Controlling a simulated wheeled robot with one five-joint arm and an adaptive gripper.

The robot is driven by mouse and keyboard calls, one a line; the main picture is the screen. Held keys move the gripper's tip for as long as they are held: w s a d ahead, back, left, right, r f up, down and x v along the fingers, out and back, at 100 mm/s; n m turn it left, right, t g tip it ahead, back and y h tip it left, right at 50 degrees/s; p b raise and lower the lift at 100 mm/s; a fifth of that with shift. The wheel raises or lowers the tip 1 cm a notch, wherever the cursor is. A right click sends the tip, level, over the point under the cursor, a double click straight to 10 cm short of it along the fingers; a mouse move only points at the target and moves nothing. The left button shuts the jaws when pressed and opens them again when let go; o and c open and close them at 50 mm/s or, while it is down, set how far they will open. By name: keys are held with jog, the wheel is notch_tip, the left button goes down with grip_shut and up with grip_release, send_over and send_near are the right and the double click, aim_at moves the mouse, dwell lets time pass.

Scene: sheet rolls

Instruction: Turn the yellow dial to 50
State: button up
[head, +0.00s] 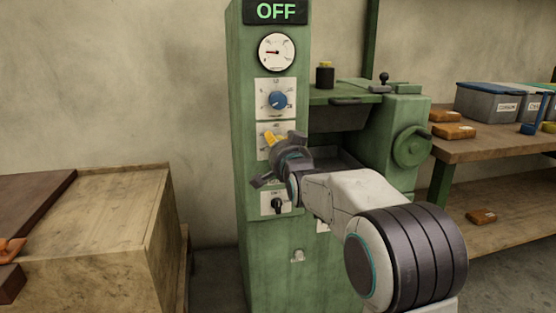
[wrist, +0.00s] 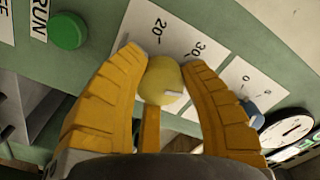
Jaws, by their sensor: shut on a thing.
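The yellow dial (wrist: 161,82) sits on a white scale plate on the green machine panel. In the wrist view the marks 20 and 30 show beside it, with a white pointer mark on the dial; the rest of the scale is hidden. A display above reads OFF (head: 276,11).
A blue dial (head: 278,100) and a round gauge (head: 277,52) are above the yellow dial. A black switch (head: 278,205) is below it. A green button (wrist: 68,31) shows in the wrist view. A wooden crate (head: 90,210) stands left, a workbench (head: 500,142) right.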

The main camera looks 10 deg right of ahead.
jog(key=m, duration=0.1)
jog(key=m+b, duration=0.1)
jog(key=shift+d+r+m, duration=0.1)
jog(key=shift+r+m, duration=0.25)
jog(key=shift+m, duration=0.05)
jog(key=m, duration=0.4)
jog(key=shift+m, duration=0.3)
jog(key=m, duration=0.5)
jog(key=shift+d+f, duration=0.1)
jog(key=shift+f, duration=0.05)
jog(key=shift+f+m, duration=0.15)
jog(key=shift+m, duration=1.35)
jog(key=shift+f, duration=0.1)
jog(key=o, duration=1.2)
jog(key=shift+f, duration=0.1)
